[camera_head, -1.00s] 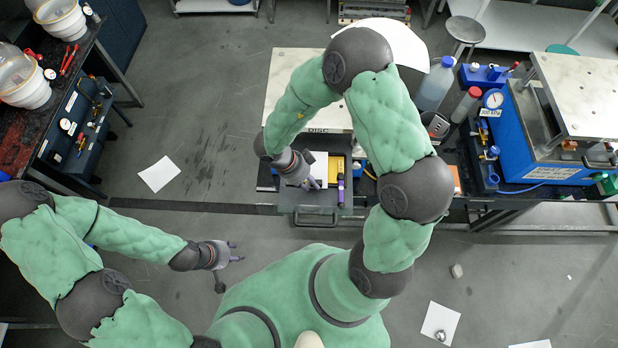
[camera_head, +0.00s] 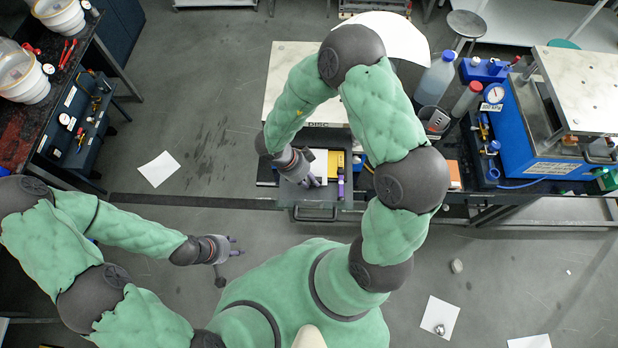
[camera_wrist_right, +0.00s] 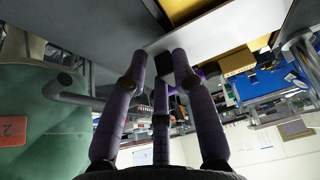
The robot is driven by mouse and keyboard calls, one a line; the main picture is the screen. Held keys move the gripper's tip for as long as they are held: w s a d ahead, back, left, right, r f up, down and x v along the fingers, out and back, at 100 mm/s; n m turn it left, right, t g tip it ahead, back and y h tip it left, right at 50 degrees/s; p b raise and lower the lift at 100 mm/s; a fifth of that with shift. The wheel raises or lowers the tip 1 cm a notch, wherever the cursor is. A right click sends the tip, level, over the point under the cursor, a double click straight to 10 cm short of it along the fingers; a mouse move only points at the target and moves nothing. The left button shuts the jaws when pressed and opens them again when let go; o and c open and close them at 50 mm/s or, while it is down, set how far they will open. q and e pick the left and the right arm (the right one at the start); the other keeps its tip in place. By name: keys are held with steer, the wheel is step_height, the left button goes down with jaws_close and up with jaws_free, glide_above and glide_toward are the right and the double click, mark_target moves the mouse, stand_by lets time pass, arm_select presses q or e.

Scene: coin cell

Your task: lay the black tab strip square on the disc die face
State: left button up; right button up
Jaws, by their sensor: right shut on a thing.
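A pale plate (camera_head: 290,80) lies on the bench under my right arm, with a "DISC" label (camera_head: 318,125) at its front edge; I take it for the disc die, partly covered by the arm. My right gripper (camera_head: 314,183) is over an open drawer (camera_head: 315,212) in front of the plate. In the right wrist view its fingers (camera_wrist_right: 163,60) close on a small black piece (camera_wrist_right: 165,63), likely the black tab strip. The fingers hide most of it. My left gripper (camera_head: 238,246) is open and empty over the floor.
The drawer holds a white item (camera_head: 319,160), a yellow item (camera_head: 335,162) and a purple one (camera_head: 341,188). A bottle (camera_head: 436,80) and a blue press (camera_head: 545,140) stand on the bench at right. A tool bench (camera_head: 25,115) stands at left.

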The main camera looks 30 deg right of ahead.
steer(key=shift+f+p, duration=0.35)
steer(key=shift+p, duration=0.3)
stand_by(1.5)
steer(key=o, duration=1)
steer(key=shift+r, duration=3.5)
